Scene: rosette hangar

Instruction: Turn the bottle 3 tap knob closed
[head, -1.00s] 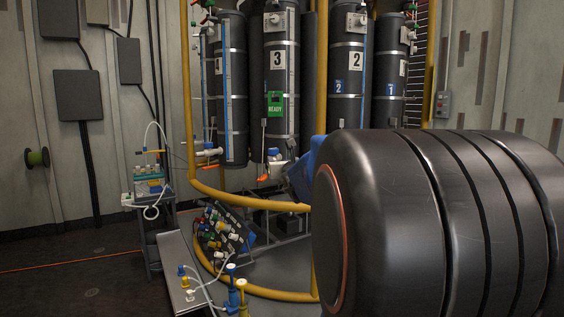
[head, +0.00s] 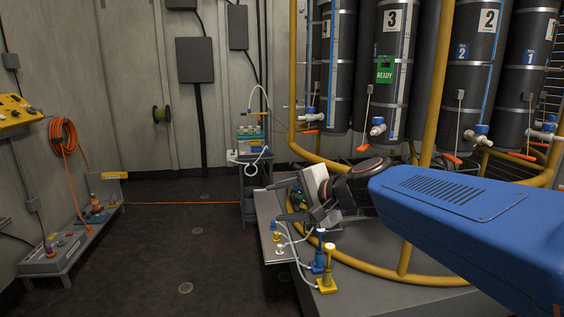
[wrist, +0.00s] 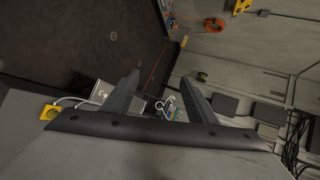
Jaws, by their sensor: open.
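Bottle 3 (head: 396,60) is a tall dark cylinder with a white "3" label and a green READY tag, in the upper right of the head view. Its tap (head: 377,130) is low on the bottle, white with a blue knob (head: 378,121). An orange piece (head: 363,148) hangs beside and below it. My gripper (head: 274,203) is open and empty, lower and to the left of this tap, above the grey bench. In the wrist view my gripper (wrist: 160,77) has its two fingers spread apart; no bottle tap shows between them.
Yellow rails (head: 436,90) curve around the bottles and cross in front of them. Other bottles with similar taps (head: 482,133) stand to the right. A grey bench (head: 262,222) with small fittings and a cart (head: 252,180) lie near my gripper.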

